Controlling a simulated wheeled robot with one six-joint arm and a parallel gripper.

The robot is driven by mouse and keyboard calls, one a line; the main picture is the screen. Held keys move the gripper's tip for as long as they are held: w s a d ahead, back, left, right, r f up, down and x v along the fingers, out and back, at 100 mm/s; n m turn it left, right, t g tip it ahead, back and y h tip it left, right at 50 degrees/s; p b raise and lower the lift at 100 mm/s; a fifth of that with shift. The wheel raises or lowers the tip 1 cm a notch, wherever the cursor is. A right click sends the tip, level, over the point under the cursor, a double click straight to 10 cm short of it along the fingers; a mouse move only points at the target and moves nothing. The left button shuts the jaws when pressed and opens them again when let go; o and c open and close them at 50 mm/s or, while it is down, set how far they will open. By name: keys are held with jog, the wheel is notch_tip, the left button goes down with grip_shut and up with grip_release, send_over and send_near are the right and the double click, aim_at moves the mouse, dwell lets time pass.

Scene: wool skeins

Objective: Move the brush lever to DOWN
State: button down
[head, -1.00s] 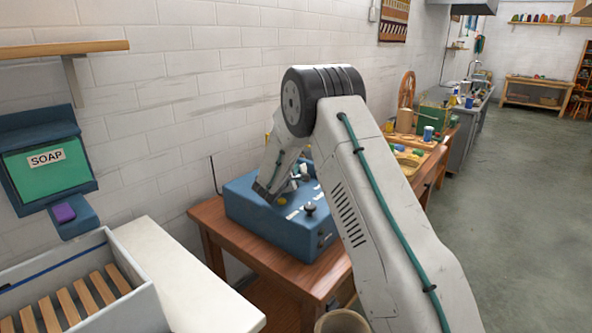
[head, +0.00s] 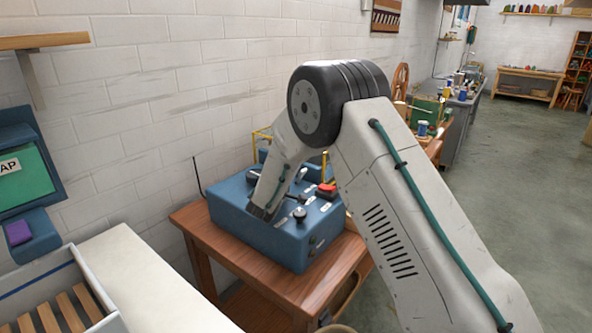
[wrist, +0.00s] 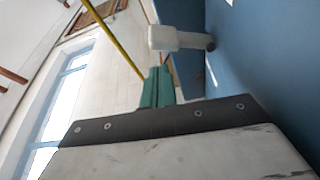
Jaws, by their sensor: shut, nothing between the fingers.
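The labels are too small to read, so I cannot tell which control is the brush lever. In the wrist view, a white block-shaped handle (wrist: 165,38) sticks out from a blue surface (wrist: 260,60) on a dark pivot. My gripper (wrist: 157,86) shows as green fingers, shut and empty, close to that handle; I cannot tell whether they touch. In the head view my arm hides the fingers.
The wooden table (head: 190,217) has little bare room around the box. Yellow posts (head: 328,168) rise behind it. A soap dispenser (head: 22,175) and a slatted grey bin (head: 95,285) are at the left. The floor at the right is open.

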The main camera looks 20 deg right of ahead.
jog(key=shift+d+r, duration=0.15)
jog(key=shift+r, duration=0.3)
jog(key=s+r, duration=0.4)
jog(key=s, duration=1.2)
